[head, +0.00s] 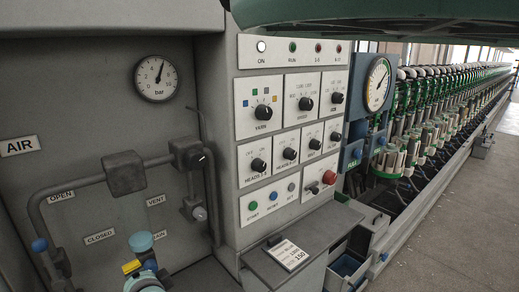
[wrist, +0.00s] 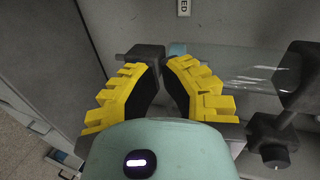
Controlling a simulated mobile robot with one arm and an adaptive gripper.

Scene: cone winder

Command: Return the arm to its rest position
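My gripper (wrist: 160,66) has yellow toothed fingers with dark inner pads. In the wrist view the fingers lean toward each other, with a gap between their tips and nothing held in it. In the head view part of my arm's end, with a yellow piece (head: 131,267) and teal covers, shows at the lower left in front of the air panel. The fingertips cannot be made out clearly there. Beyond the fingers in the wrist view are a dark block (wrist: 146,52) and a grey wall. I cannot tell how far they are from the tips.
Dark air pipes (head: 100,178) with a blue knob (head: 39,245) and a pressure gauge (head: 156,78) are on the left wall. The control panel (head: 289,130) juts out at the middle above a shelf (head: 318,232). Open floor (head: 460,215) lies at the right.

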